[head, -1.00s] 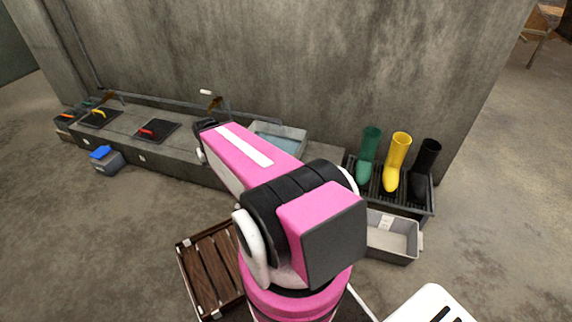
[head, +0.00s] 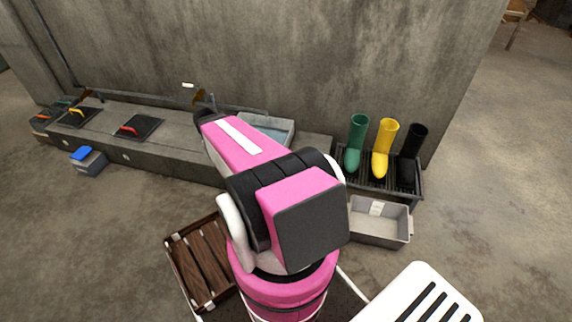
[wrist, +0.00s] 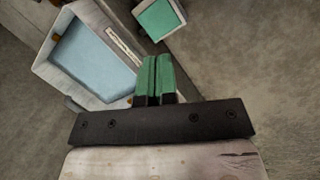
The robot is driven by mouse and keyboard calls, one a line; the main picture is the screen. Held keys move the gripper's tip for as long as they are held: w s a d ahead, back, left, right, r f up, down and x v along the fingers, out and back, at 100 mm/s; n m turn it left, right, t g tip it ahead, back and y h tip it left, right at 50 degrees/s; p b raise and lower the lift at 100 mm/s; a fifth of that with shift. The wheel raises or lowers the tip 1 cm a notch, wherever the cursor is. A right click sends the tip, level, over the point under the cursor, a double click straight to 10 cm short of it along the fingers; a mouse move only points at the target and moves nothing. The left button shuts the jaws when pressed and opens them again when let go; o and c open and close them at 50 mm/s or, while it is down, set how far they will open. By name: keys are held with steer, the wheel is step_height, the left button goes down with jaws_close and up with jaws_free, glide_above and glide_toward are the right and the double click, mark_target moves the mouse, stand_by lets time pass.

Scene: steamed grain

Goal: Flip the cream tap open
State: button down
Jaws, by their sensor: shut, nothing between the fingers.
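The cream tap (head: 188,85) shows in the head view as a small pale lever against the concrete wall, above the brown fitting and the pipe behind the bench. It does not show clearly in the wrist view. My gripper (wrist: 156,62) has green fingers pressed together with nothing between them. In the wrist view the fingers point toward the rim of a basin. In the head view my own pink arm hides the gripper, and the arm's far end lies just below and right of the tap. I cannot tell the gap between them.
The basin (head: 272,121) with pale blue water sits at the bench's right part. A black tray with a red handle (head: 138,126) lies on the bench. Green, yellow and black boots (head: 384,150) stand right on a rack. A grey bin (head: 380,238) and slatted crate (head: 200,262) are on the floor.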

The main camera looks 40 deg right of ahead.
steer(key=d+f+n+g+h, duration=0.1)
steer(key=d+f, duration=0.3)
steer(key=d, duration=0.4)
steer(key=w+d+f+n+g+h, duration=0.1)
steer(key=d+f+n+g, duration=0.1)
steer(key=d+f, duration=0.3)
steer(key=d+f+n+g+h, duration=0.1)
steer(key=d+f, duration=0.3)
steer(key=d, duration=0.8)
steer(key=shift+w+d+f+n+g, duration=0.2)
steer(key=shift+d+f+n+g, duration=0.15)
steer(key=shift+n, duration=0.35)
steer(key=x, duration=1)
steer(key=shift+s+d+n+h, duration=0.25)
steer(key=shift+s+n+h, duration=0.25)
steer(key=shift+n, duration=0.3)
